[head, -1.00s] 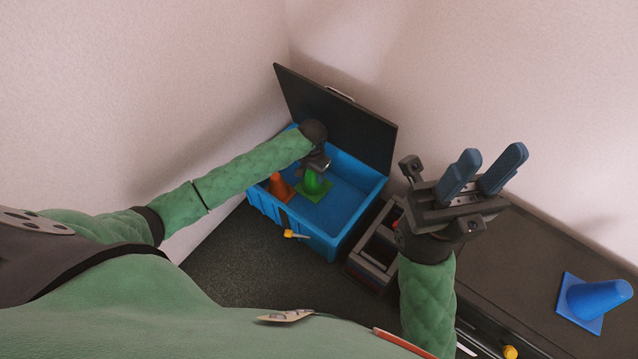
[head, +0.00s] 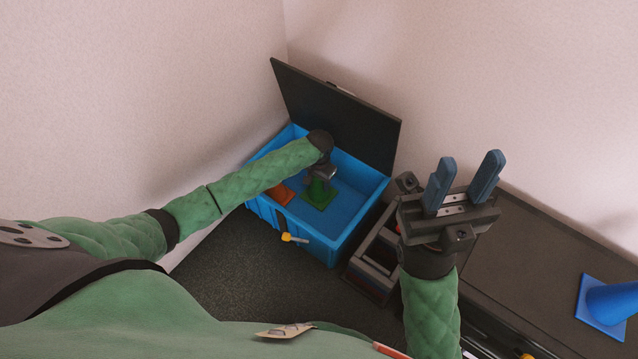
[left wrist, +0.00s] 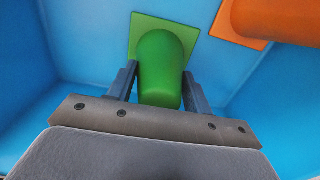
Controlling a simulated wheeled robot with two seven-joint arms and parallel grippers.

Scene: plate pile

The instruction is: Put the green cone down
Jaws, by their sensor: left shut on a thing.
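The green cone (head: 319,196) is inside the blue box (head: 337,248), its square base near the box floor; I cannot tell if it touches. My left gripper (head: 320,181) reaches down into the box and is shut on the upper part of the cone. In the left wrist view the green cone (left wrist: 160,65) sits between the two fingers of my left gripper (left wrist: 158,88). An orange cone (head: 281,194) is in the box to the left, partly hidden by my left arm; it also shows in the left wrist view (left wrist: 275,20). My right gripper (head: 463,186) is open and empty.
The box's dark lid (head: 335,115) stands open at the back. A dark tray (head: 378,258) with compartments stands right of the box. A blue cone (head: 610,303) rests on the dark surface (head: 540,270) at the right. Walls stand close behind.

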